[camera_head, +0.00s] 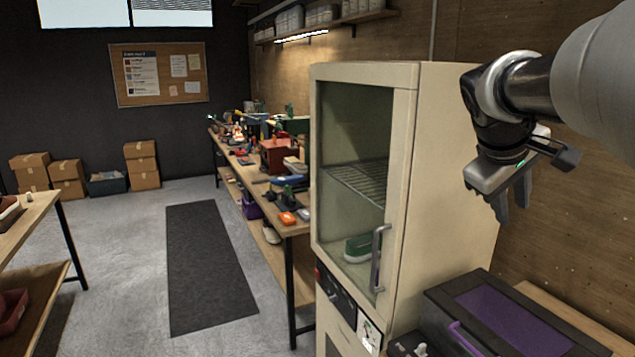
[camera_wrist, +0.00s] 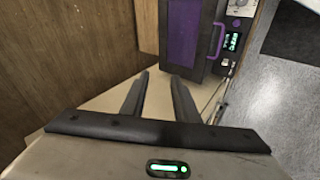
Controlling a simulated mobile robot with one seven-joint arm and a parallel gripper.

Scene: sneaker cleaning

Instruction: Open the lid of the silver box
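The only lidded box in view is dark grey, with a purple panel in its top and a purple bar handle at the front; I cannot tell whether it is the silver box. This dark box (camera_head: 432,318) stands at the lower right in the head view, its lid (camera_head: 450,293) shut. It also shows at the top of the wrist view (camera_wrist: 170,62), with its handle (camera_wrist: 216,41) on the right side. My gripper (camera_head: 512,206) is open and empty, above and behind the box; its two fingers are apart in the wrist view (camera_wrist: 159,77).
A tall cream cabinet (camera_head: 450,160) with a glass door stands just left of the box, with a green and white shoe (camera_head: 357,247) inside. A wooden wall (camera_head: 570,235) is close behind my gripper.

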